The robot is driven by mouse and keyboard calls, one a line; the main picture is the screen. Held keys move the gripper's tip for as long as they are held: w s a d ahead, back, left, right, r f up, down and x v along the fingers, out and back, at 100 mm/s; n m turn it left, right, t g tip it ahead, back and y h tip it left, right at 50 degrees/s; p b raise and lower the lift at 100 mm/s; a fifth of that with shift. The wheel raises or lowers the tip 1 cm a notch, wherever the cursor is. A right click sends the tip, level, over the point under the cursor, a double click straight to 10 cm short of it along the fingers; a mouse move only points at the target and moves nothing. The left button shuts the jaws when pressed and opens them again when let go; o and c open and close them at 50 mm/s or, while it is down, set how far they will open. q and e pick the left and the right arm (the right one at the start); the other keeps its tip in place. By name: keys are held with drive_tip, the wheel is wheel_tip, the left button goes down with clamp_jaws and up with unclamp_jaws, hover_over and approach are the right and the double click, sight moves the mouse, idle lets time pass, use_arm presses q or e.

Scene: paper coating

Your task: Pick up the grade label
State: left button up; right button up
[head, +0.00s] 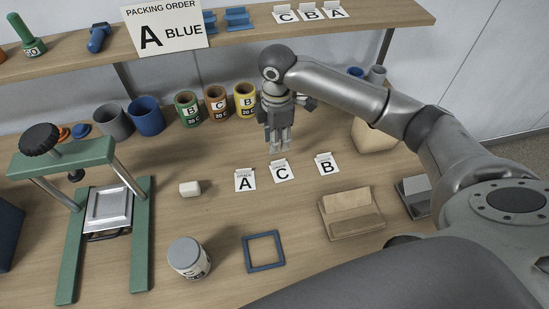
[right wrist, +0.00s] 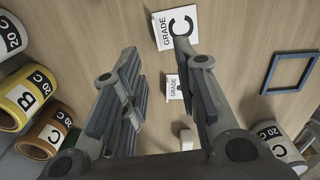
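Three white grade labels stand on the workbench: A (head: 245,181), C (head: 281,172) and B (head: 327,165). A sign (head: 165,27) on the shelf reads "PACKING ORDER A BLUE". My right gripper (head: 279,146) points down over the bench, behind and above the C label, and holds nothing. In the right wrist view my right gripper (right wrist: 165,100) has its fingers wide apart. The C label (right wrist: 177,30) shows beyond the fingertips there. Another grade label (right wrist: 172,85) shows between the fingers; its letter is covered by the right finger. My left gripper is not in view.
Several coloured rolls, including a green one (head: 188,108), and a blue cup (head: 146,115) stand behind the labels. A green press (head: 140,230) is at left.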

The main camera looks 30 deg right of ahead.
sight(277, 161)
drive_tip(key=f, duration=0.3)
drive_tip(key=shift+s+f, duration=0.25)
drive_tip(key=shift+s, duration=0.1)
drive_tip(key=shift+w+f+p, duration=0.25)
drive_tip(key=shift+f+p, duration=0.1)
drive_tip(key=shift+f, duration=0.25)
drive_tip(key=f, duration=0.1)
drive_tip(key=f+p, duration=0.1)
drive_tip(key=f, duration=0.1)
drive_tip(key=shift+w+d+f, duration=0.15)
drive_tip(key=shift+w+f, duration=0.05)
drive_tip(key=shift+f, duration=0.6)
drive_tip(key=shift+c, duration=0.8)
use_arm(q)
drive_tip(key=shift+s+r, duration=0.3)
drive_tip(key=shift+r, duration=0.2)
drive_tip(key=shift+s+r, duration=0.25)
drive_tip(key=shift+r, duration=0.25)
use_arm(e)
clamp_jaws()
